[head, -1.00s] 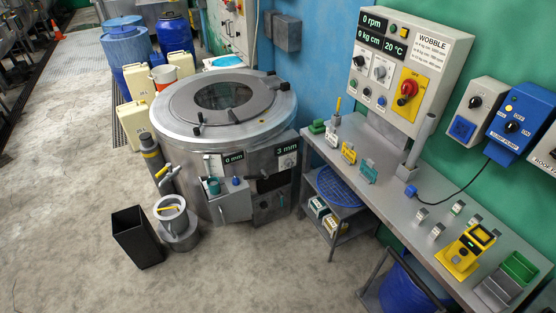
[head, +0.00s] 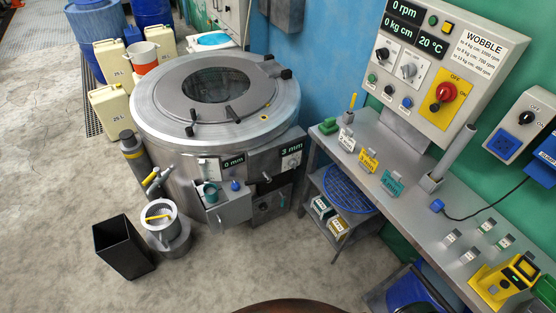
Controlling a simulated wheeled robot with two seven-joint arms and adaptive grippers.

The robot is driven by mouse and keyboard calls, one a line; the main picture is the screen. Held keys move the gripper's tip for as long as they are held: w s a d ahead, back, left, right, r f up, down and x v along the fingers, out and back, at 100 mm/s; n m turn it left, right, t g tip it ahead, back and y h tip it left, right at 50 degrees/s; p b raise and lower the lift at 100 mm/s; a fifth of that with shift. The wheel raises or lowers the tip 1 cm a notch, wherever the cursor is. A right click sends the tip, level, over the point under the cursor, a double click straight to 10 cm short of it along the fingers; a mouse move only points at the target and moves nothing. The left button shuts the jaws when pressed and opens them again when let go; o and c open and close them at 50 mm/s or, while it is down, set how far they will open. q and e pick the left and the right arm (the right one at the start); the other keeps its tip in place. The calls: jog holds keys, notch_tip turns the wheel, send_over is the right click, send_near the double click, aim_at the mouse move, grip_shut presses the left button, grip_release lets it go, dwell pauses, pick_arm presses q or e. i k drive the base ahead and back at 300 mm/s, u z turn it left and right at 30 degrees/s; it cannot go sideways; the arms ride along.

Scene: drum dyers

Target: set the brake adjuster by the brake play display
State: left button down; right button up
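The round steel drum machine (head: 160,125) stands left of the bench with its lid shut. On its front, a small dark display (head: 233,161) reads 0 mm. A second sign (head: 290,150) to its right reads 3 mm, above a white plate with a small dial (head: 291,162). Which of these is the brake play display is not labelled legibly. A grey box (head: 229,209) with a teal part (head: 211,192) and a blue knob (head: 235,186) juts from the front. I cannot tell which part is the brake adjuster. Neither gripper is in view.
A grey bench (head: 418,208) runs along the right, with a control panel (head: 432,65) reading 0 rpm, 0 kg cm and 20 °C. A black bin (head: 124,247) and a steel bucket (head: 164,224) stand on the floor at left front.

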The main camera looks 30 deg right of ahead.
aim_at(293, 163)
jog(key=z, duration=0.3)
jog(key=i, duration=0.45)
jog(key=z, duration=0.55)
